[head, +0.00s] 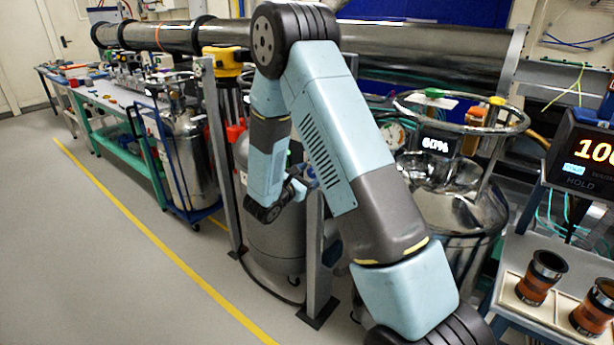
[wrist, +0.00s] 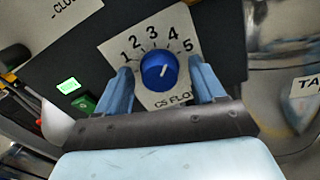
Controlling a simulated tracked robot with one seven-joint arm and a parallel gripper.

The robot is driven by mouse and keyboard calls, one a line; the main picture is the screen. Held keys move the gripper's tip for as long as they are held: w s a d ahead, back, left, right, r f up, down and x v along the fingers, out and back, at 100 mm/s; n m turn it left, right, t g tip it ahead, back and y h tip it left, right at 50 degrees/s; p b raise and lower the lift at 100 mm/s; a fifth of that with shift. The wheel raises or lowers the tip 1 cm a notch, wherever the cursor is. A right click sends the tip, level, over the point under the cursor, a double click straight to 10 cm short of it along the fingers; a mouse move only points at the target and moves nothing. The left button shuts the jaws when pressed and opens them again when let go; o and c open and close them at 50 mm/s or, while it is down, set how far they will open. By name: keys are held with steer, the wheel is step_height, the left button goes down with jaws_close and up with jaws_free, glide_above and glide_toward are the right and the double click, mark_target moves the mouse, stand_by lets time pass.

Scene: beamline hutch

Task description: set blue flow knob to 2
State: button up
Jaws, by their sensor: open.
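The blue flow knob (wrist: 159,71) sits on a white dial plate (wrist: 150,43) marked 1 to 5, with the label "CS FLO…" partly covered below. Its white pointer mark leans up and slightly right, roughly toward 4; the exact setting is hard to read. My gripper (wrist: 160,68) is open in the wrist view, one blue finger on each side of the knob, with gaps between fingers and knob. In the head view my arm reaches down to the left, and the knob cannot be made out there.
A lit green display (wrist: 68,86) and a green switch (wrist: 84,103) sit left of the knob. A shiny metal dewar (head: 455,205) with a ring rail stands right of my arm. A yellow floor line (head: 165,245) crosses clear floor at left.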

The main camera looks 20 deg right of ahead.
steer(key=shift+c, duration=0.4)
steer(key=c, duration=0.9)
steer(key=shift+a, duration=0.45)
steer(key=shift+c, duration=0.4)
steer(key=shift+d, duration=0.35)
steer(key=n, duration=0.2)
steer(key=shift+d+n, duration=0.1)
steer(key=shift+n, duration=0.3)
steer(key=n, duration=0.4)
steer(key=shift+w, duration=0.15)
steer(key=shift+n, duration=2.4)
